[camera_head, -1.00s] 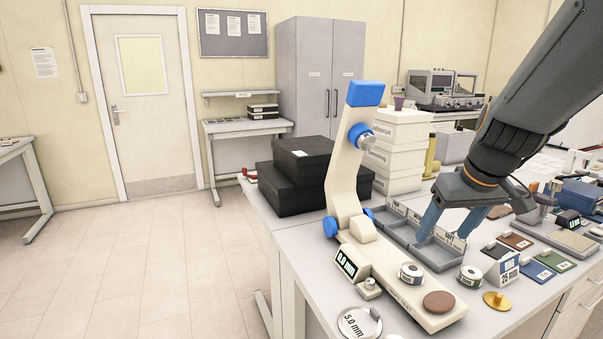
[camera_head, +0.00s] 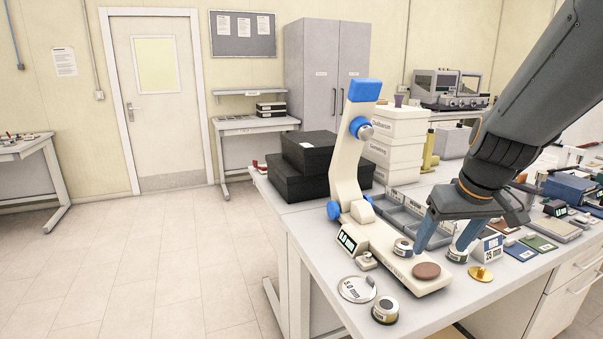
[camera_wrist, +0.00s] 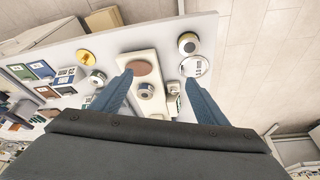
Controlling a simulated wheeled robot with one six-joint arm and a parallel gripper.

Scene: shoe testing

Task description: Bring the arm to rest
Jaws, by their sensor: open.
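My gripper (camera_head: 438,250) is open, with its two blue fingers pointing down over the front part of the bench, beside the cream test stand (camera_head: 347,185). In the wrist view the fingers of my gripper (camera_wrist: 158,82) are spread apart, with nothing held between them. The stand's base with a brown disc (camera_wrist: 141,68) and a small round weight (camera_wrist: 147,90) shows beyond and between the fingers. How far the fingertips are above the bench I cannot tell exactly.
A disc marked 5.0 mm (camera_head: 356,289) and a round weight (camera_head: 385,310) lie near the bench's front edge. Grey trays (camera_head: 398,218), a brass piece (camera_head: 481,274) and coloured swatches (camera_head: 541,243) stand around the gripper. Black boxes (camera_head: 300,183) are behind. The floor at left is clear.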

